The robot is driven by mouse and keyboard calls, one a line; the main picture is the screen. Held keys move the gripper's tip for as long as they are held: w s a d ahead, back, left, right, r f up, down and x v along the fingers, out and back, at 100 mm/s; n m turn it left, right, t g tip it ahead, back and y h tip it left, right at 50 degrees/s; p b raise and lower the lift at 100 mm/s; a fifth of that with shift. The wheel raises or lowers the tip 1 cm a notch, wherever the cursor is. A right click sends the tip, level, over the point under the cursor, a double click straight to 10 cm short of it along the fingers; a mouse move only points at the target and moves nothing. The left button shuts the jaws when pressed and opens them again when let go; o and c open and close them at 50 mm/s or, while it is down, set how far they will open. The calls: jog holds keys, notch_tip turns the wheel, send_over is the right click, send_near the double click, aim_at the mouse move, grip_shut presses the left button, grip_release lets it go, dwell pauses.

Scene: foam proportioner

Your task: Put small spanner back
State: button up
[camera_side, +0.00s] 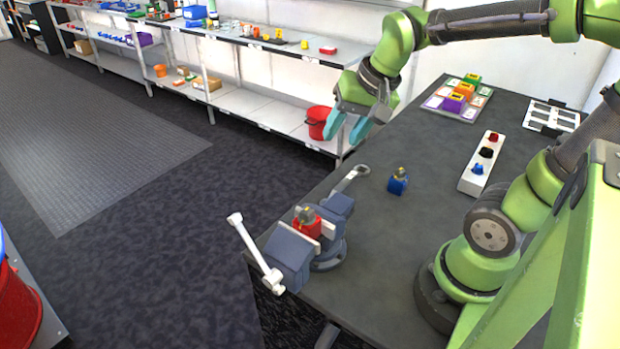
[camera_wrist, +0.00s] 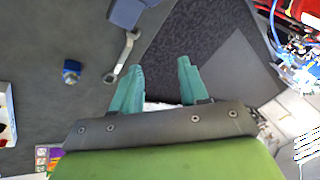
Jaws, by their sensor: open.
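A small grey spanner (camera_side: 350,179) lies flat on the dark table, just behind the vise. In the wrist view the spanner (camera_wrist: 122,58) is left of my fingers, one end close to the blue-grey vise part at the top. My gripper (camera_side: 347,126) is raised in the air near the table's far left edge, above and apart from the spanner. Its two teal fingers are spread with nothing between them; in the wrist view the gripper (camera_wrist: 160,66) shows floor and table edge between the fingers.
The vise (camera_side: 292,252) at the table's front left corner holds a red part (camera_side: 308,221). A blue part (camera_side: 397,185) stands on the table, right of the spanner. A white holder (camera_side: 467,184) with small parts and a mat of coloured blocks (camera_side: 459,93) are farther right. A red bucket (camera_side: 318,122) sits on the shelf behind.

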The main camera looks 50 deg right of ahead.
jog(key=s+a+r+n+t+y, duration=0.1)
jog(key=s+a+n+t, duration=0.1)
jog(key=s+a+n, duration=0.3)
jog(key=shift+r, duration=0.3)
jog(key=shift+c, duration=0.2)
